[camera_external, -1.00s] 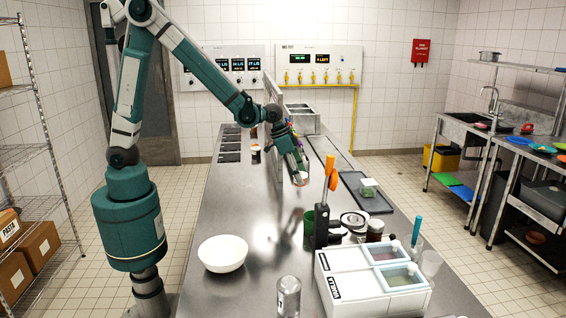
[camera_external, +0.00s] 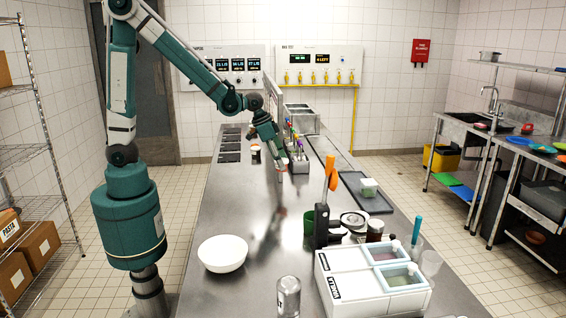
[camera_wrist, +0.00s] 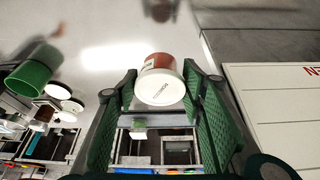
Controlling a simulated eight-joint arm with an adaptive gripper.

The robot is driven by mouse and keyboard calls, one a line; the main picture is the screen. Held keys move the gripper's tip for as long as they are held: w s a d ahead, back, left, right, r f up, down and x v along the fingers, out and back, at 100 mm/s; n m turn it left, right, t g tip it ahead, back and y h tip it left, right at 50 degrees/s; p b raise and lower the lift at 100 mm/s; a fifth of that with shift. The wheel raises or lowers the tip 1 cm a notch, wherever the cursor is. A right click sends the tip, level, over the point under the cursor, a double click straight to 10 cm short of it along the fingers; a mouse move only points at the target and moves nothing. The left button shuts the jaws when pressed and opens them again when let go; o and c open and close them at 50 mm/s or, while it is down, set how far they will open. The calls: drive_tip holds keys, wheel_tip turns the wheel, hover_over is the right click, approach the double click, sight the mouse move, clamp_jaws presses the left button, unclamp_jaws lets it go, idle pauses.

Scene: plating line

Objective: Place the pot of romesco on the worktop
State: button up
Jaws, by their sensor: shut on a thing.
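I cannot tell exactly how far the pot is from the surface.
A utensil holder (camera_external: 299,163) stands just right of my gripper. A white bowl (camera_external: 223,253), a green cup (camera_external: 308,226), an orange-handled tool stand (camera_external: 323,212) and a white lidded bin (camera_external: 371,280) stand nearer the camera.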

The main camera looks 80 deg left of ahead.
drive_tip(key=s+a+r+p, duration=0.3)
drive_tip(key=s+a+r, duration=0.3)
drive_tip(key=s+a, duration=0.15)
drive_tip(key=s+a+f+n+y+b, duration=0.1)
drive_tip(key=a+f+n+b, duration=0.1)
drive_tip(key=a, duration=3)
drive_tip(key=s+a+f+n+y+b, duration=0.1)
drive_tip(key=a+f+n+b, duration=0.2)
drive_tip(key=a, duration=2.9)
drive_tip(key=shift+s+f+n+g, duration=0.3)
drive_tip(key=shift+s+f+n, duration=0.1)
drive_tip(key=shift+n, duration=0.2)
drive_tip(key=shift+f+b, duration=0.4)
drive_tip(key=shift+f, duration=2.75)
